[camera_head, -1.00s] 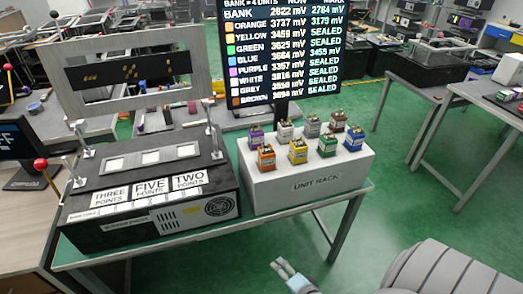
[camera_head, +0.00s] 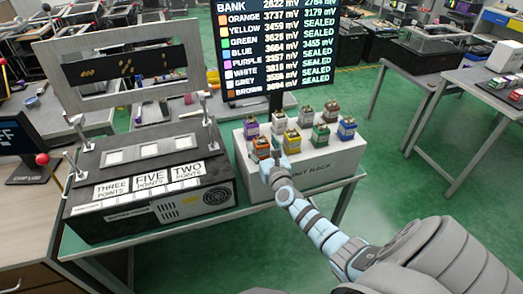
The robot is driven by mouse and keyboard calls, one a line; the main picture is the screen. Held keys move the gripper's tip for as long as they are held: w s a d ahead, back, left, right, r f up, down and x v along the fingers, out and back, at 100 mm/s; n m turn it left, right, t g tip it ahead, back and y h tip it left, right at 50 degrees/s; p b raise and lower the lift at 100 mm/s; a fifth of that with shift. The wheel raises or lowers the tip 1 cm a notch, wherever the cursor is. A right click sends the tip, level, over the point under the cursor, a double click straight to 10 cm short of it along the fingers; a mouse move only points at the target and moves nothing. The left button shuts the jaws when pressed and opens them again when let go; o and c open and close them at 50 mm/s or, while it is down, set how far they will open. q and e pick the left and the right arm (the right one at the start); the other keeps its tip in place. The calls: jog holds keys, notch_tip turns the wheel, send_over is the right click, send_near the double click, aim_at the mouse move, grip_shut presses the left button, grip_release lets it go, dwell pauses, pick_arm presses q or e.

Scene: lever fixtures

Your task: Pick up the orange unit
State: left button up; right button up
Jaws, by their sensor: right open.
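The orange unit (camera_head: 261,146) stands upright at the front left of the white unit rack (camera_head: 330,172), in the row nearest me. My right gripper (camera_head: 275,161) has come in from the lower right. Its fingers are open and lie just in front of and slightly right of the orange unit. I cannot tell whether they touch it. The gripper covers part of the rack's front face and label. My left gripper is not in view.
The yellow unit (camera_head: 291,142) stands right of the orange one, and the purple unit (camera_head: 251,128) behind it. Other units fill the rack. A black box (camera_head: 150,190) with point labels stands left. A screen (camera_head: 278,45) rises behind the rack.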

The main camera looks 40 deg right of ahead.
jog(key=shift+w+d+f, duration=0.2)
jog(key=shift+w, duration=0.45)
jog(key=shift+s, duration=0.1)
jog(key=c, duration=1.4)
jog(key=shift+o, duration=0.2)
jog(key=shift+r, duration=0.15)
